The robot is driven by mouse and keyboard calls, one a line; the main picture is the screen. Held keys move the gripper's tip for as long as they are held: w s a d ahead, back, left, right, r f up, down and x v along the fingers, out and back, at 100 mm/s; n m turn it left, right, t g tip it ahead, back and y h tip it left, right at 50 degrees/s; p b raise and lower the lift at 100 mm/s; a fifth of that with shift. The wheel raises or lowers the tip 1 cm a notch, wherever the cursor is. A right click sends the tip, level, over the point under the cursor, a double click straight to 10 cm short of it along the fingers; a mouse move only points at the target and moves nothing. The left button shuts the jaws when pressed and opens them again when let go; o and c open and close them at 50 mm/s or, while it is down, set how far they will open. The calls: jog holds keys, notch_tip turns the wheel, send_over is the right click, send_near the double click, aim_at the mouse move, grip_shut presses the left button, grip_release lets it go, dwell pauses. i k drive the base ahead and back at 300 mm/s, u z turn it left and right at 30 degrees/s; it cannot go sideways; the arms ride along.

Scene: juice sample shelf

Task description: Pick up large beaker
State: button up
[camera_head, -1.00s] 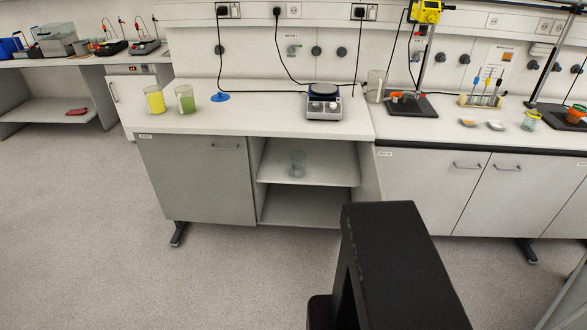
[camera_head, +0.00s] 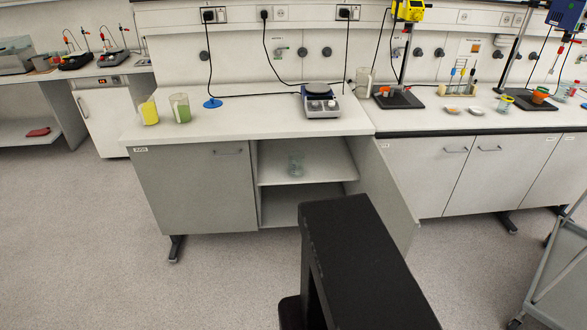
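A tall clear beaker (camera_head: 363,82) stands upright at the back of the bench, right of the hot plate. A smaller-looking clear beaker (camera_head: 295,166) stands on the upper shelf of the open cupboard under the bench. A beaker with yellow content (camera_head: 149,112) and one with green content (camera_head: 180,108) stand near the bench's left end. The frames do not make clear which one is called the large beaker. My gripper is not in view; only a black part of my own body shows at the bottom centre.
A cupboard door (camera_head: 385,185) stands open on the opening's right. Stands and small dishes crowd the right bench. A grey cart (camera_head: 558,265) is at the lower right.

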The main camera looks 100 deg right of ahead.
aim_at(296, 158)
jog(key=u, duration=0.05)
jog(key=i, duration=0.15)
jog(key=u, duration=0.05)
jog(key=k, duration=0.15)
jog(key=z, duration=2.75)
jog(key=i, duration=1)
jog(key=z, duration=0.05)
